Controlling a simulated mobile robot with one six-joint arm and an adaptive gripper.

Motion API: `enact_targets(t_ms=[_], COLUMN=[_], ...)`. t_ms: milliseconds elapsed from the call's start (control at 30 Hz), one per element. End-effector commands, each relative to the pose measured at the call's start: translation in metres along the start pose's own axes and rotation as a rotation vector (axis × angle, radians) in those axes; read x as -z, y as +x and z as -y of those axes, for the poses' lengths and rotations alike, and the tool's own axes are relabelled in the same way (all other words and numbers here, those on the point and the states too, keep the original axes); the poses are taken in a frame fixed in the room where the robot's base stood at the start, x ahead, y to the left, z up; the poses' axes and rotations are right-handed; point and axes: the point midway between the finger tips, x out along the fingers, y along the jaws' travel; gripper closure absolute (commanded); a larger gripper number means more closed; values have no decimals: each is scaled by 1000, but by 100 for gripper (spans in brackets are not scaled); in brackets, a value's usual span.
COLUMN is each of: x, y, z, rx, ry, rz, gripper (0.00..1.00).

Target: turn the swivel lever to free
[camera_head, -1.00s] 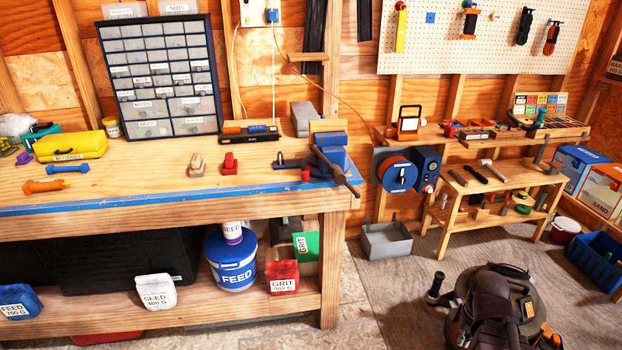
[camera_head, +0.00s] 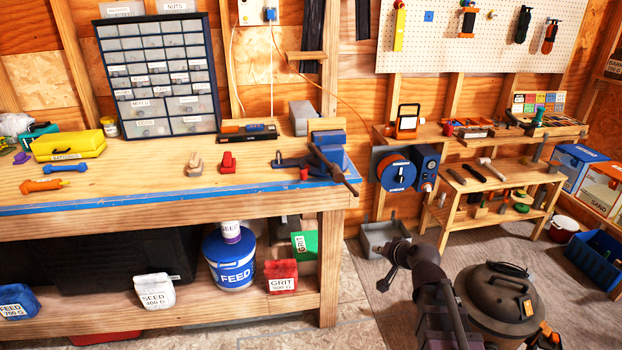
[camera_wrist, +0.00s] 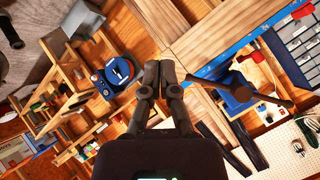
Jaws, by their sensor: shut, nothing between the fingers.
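The vise also shows in the wrist view (camera_wrist: 238,92). My gripper (camera_wrist: 159,72) is shut and empty, apart from the vise. In the head view my arm is right of the bench, below vise height.
The workbench (camera_head: 120,200) holds red and tan blocks left of the vise and a drawer cabinet (camera_head: 158,75). A blue cable reel (camera_head: 397,172) hangs right of the bench, above a grey bin (camera_head: 375,240). A low shelf bench (camera_head: 460,205) stands beyond.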

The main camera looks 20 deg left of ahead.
Motion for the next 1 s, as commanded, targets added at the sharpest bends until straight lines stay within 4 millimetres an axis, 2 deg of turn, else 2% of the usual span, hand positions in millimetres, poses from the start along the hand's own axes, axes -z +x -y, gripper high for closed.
enact_targets(t_ms=[33, 200, 400, 500, 700, 1000], x=[9, 38, 64, 72, 75, 66], y=[12, 35, 52, 59, 73, 85], z=[21, 83, 141, 162, 190, 201], rx=[51, 205, 334, 374, 395, 362], ry=[20, 136, 325, 438, 662, 856], rz=[-49, -230, -421, -506, -638, -723], gripper=[100, 100, 100, 100, 100, 100])
